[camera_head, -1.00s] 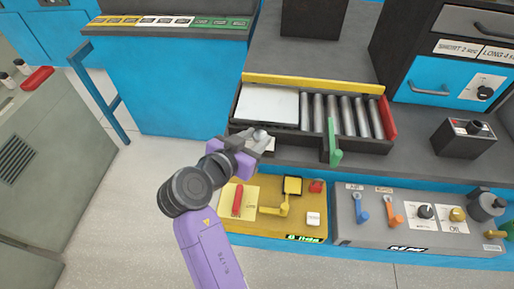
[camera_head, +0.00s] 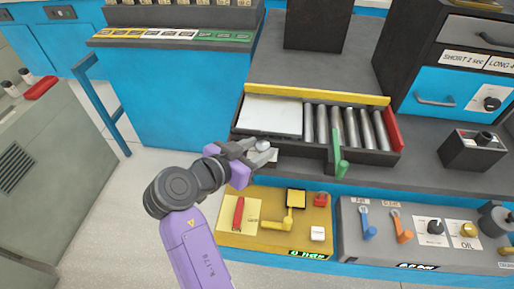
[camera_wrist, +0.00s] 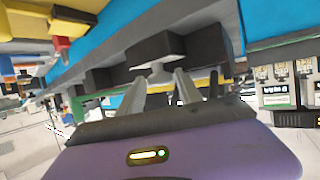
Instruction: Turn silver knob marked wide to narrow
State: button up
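A small silver knob (camera_head: 263,145) sits at the front left of the dark roller tray (camera_head: 318,147), above a white label (camera_head: 272,156) too small to read. My gripper (camera_head: 257,152) is at this knob, its fingers apart with the knob at their tips. In the wrist view, the two grey fingers (camera_wrist: 160,86) are spread, pointing at a grey knob shape (camera_wrist: 154,70) on a dark block. I cannot tell whether they touch it. The words wide and narrow cannot be read in either view.
A green lever (camera_head: 340,165) stands right of my gripper at the tray front. Below are a yellow panel (camera_head: 262,241) with switches and a grey panel (camera_head: 375,246) with levers and knobs. A blue cabinet (camera_head: 180,95) is behind left. Open floor lies left of my arm.

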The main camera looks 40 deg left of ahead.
jog(key=v, duration=0.7)
jog(key=shift+s+r, duration=0.2)
jog(key=shift+s, duration=0.2)
dwell(0.3)
